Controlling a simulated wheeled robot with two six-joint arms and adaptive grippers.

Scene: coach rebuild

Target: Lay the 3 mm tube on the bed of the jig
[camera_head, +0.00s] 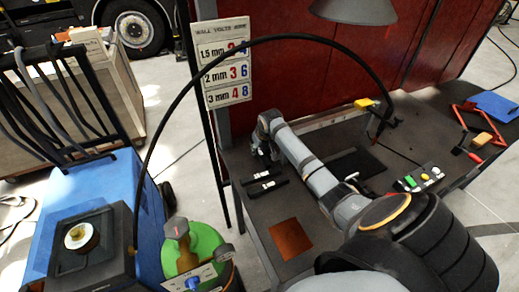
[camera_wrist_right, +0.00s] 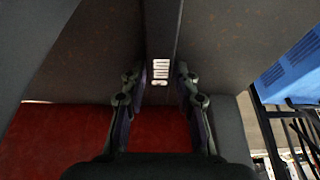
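My right gripper (camera_head: 265,140) reaches over the left part of the dark bench, its arm coming in from the lower right. In the wrist view the gripper (camera_wrist_right: 160,88) has its fingers apart, with nothing seen held between them. Two short dark bars with white marks, possibly tubes, lie near it on the bench: an upper one (camera_head: 262,175) and a lower one (camera_head: 268,187). Their thickness cannot be read. A flat black block (camera_head: 358,162) lies right of my arm; I cannot tell whether it is the jig. My left gripper is out of view.
A brown square plate (camera_head: 290,239) lies at the bench's front. A button box (camera_head: 418,179) and red clamp (camera_head: 472,125) are at right. A wall chart (camera_head: 222,70) lists 1.5, 2 and 3 mm. A black cable arches overhead; a green cylinder (camera_head: 195,250) stands left.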

